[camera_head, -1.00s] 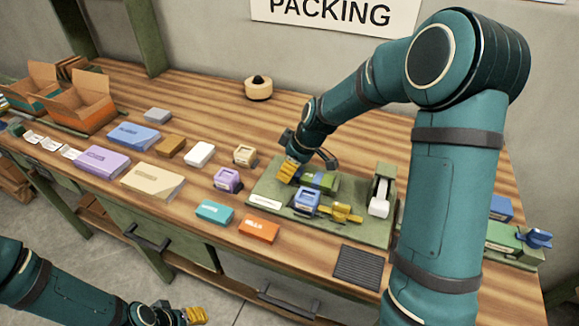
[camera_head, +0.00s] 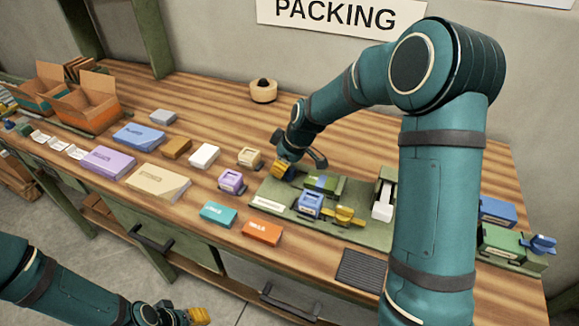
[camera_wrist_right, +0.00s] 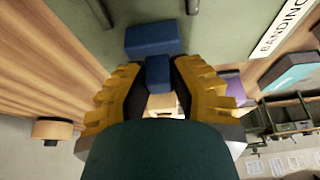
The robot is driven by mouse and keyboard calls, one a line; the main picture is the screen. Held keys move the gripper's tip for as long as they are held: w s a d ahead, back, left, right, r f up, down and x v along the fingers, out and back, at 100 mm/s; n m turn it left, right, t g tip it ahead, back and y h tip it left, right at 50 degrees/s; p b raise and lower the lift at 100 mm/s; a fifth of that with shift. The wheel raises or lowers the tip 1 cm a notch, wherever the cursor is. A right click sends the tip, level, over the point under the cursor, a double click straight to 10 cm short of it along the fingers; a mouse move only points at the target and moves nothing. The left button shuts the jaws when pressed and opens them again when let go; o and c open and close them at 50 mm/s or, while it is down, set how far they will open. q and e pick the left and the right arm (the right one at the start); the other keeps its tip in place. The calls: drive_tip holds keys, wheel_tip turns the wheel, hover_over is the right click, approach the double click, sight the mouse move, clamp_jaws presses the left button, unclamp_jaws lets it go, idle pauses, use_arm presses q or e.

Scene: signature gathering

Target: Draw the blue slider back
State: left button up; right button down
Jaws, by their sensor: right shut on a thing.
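The blue slider (camera_wrist_right: 158,72) is a dark blue block with a narrower tab, seen in the right wrist view. My right gripper (camera_wrist_right: 155,85) is shut on the tab, with a yellow ribbed finger on each side. In the head view this right gripper (camera_head: 282,170) is at the far left part of a green board (camera_head: 350,232), and a bit of dark blue shows beside its fingers. The slider is mostly hidden there. My left gripper (camera_head: 192,315) is low at the bottom edge, away from the bench; its opening is unclear.
A purple stamp-like block (camera_head: 231,181) and teal (camera_head: 218,213) and orange boxes (camera_head: 262,232) lie nearby.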

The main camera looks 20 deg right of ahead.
sight(296, 178)
drive_tip(key=shift+a, duration=0.1)
drive_tip(key=c, duration=0.8)
unclamp_jaws()
drive_tip(key=shift+w+a, duration=0.1)
drive_tip(key=shift+w, duration=0.1)
drive_tip(key=shift+s+r, duration=0.1)
drive_tip(key=v, duration=1.2)
